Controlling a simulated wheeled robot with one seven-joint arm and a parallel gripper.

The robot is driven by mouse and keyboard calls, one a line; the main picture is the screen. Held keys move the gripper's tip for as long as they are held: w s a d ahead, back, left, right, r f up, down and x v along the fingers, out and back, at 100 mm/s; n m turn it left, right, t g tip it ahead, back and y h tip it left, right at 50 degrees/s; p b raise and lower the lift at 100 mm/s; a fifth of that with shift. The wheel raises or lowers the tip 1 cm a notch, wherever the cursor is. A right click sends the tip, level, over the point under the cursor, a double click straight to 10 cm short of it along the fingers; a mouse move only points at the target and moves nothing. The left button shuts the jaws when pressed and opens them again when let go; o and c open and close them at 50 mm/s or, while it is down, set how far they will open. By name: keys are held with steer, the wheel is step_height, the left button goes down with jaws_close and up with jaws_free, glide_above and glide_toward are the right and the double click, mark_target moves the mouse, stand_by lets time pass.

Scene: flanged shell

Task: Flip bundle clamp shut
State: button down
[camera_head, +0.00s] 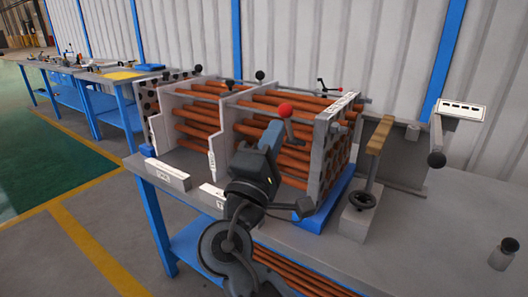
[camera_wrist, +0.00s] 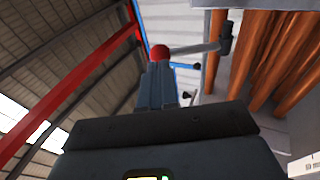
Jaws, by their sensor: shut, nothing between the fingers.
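A bundle of copper-brown tubes (camera_head: 268,110) lies in a frame of grey plates on the bench. A clamp lever with a red ball knob (camera_head: 285,110) stands up near the front of the bundle. In the wrist view the red knob (camera_wrist: 159,52) shows just beyond my fingertips, with its grey lever arm (camera_wrist: 195,48) running right to a dark pivot. My gripper (camera_head: 274,128) is shut and empty, with its fingers close beside the knob. I cannot tell whether they touch it. The wrist view also shows my closed fingers (camera_wrist: 157,82). My arm hides part of the bundle's front.
Black-knobbed levers (camera_head: 260,76) stand along the frame. The bench top (camera_head: 420,240) at the front right is mostly clear, with a small grey cylinder (camera_head: 503,254).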

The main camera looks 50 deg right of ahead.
steer(key=shift+x, duration=0.95)
